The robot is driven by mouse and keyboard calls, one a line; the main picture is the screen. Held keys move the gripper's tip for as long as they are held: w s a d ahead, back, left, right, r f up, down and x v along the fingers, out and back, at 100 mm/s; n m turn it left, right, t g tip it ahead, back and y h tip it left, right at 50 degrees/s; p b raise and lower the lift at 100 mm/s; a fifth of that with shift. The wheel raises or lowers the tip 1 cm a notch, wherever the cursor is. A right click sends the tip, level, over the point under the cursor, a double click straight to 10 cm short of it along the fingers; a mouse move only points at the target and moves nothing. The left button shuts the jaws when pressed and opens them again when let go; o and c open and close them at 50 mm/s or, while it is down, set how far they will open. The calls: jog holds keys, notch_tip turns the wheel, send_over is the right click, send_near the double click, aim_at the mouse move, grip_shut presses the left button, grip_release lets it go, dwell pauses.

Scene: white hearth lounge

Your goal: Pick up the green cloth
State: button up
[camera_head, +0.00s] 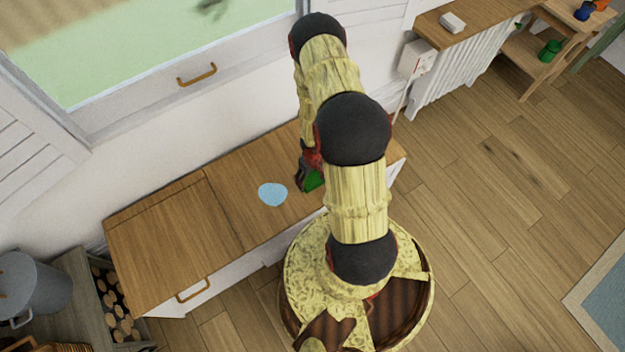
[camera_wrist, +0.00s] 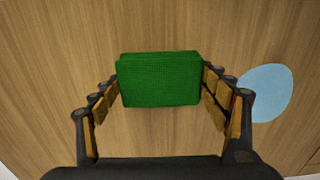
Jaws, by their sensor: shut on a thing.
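The green cloth (camera_wrist: 160,79) is a folded, block-like bundle between the two fingers of my gripper (camera_wrist: 160,85) in the wrist view. The fingers press on its left and right sides. In the head view a small part of the green cloth (camera_head: 313,180) shows beside my gripper (camera_head: 308,178), over the wooden cabinet top (camera_head: 235,205). My arm hides the rest of it. I cannot tell whether the cloth touches the wood or hangs just above it.
A flat light-blue round thing (camera_head: 272,194) lies on the cabinet top close to the cloth; it also shows in the wrist view (camera_wrist: 264,93). A grey pot (camera_head: 35,285) stands at the lower left. The left part of the top is clear. A window wall rises behind.

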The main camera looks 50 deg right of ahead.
aim_at(312, 178)
jog(key=shift+c, duration=0.3)
jog(key=shift+r+p, duration=0.45)
jog(key=shift+r, duration=0.15)
notch_tip(312, 178, up, 2)
jog(key=shift+r+p, duration=0.1)
jog(key=shift+p, duration=0.6)
jog(key=s+a+r+p, duration=0.1)
jog(key=s+a+r, duration=0.8)
jog(key=s, duration=0.1)
jog(key=shift+s+r, duration=0.2)
jog(key=shift+r, duration=0.1)
jog(key=shift+a, duration=0.1)
